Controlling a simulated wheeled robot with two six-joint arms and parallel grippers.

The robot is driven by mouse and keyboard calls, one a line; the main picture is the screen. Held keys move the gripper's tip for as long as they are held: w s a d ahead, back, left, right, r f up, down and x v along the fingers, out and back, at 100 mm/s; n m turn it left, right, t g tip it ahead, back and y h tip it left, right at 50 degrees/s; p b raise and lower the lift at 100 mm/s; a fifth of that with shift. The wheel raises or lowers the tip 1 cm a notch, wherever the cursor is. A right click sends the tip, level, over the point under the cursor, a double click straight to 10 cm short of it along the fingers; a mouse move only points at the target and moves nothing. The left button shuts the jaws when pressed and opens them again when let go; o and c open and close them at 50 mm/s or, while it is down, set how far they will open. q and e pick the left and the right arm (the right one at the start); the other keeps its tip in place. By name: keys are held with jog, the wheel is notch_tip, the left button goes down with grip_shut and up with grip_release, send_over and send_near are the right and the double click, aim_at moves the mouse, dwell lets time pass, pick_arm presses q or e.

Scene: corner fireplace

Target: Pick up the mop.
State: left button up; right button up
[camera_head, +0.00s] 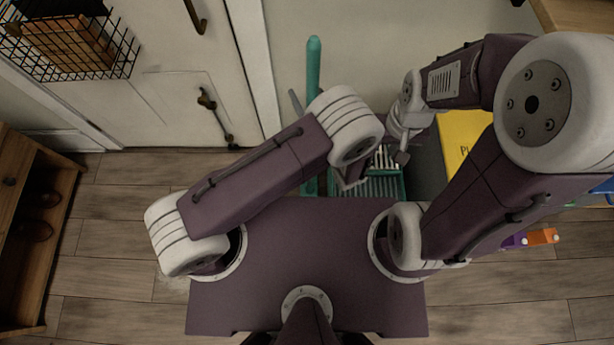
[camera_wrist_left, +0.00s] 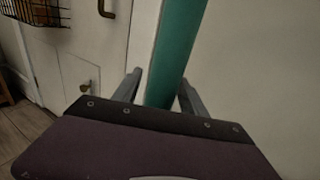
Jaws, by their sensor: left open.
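The mop's teal handle (camera_head: 313,65) stands by the white wall and door in the head view, partly hidden behind my left arm. In the left wrist view the handle (camera_wrist_left: 178,45) runs between the two grey fingers of my left gripper (camera_wrist_left: 160,90), with a gap to the right finger. The gripper is open around the handle. In the head view one grey finger of my left gripper (camera_head: 296,103) shows left of the handle; the rest is hidden by my arm. The mop's head is not clearly visible. My right gripper (camera_head: 402,150) is partly hidden and its jaws are unclear.
A teal slatted bucket (camera_head: 392,187) stands on the floor below my arms. A yellow panel (camera_head: 458,130) is at its right. A wire basket (camera_head: 75,45) hangs at the upper left. A wooden cabinet (camera_head: 32,205) stands at the left. Floor between cabinet and me is clear.

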pick_arm(q)
jog(key=shift+s+r, duration=0.15)
jog(key=shift+s, duration=0.1)
jog(key=shift+s+d+r, duration=0.15)
jog(key=shift+s+r, duration=0.1)
jog(key=shift+s, duration=0.15)
jog(key=c, duration=0.3)
jog(key=shift+s, duration=0.1)
jog(key=c, duration=0.6)
jog(key=shift+w+f, duration=0.15)
jog(key=shift+w, duration=0.05)
grip_shut()
jog(key=shift+s, duration=0.1)
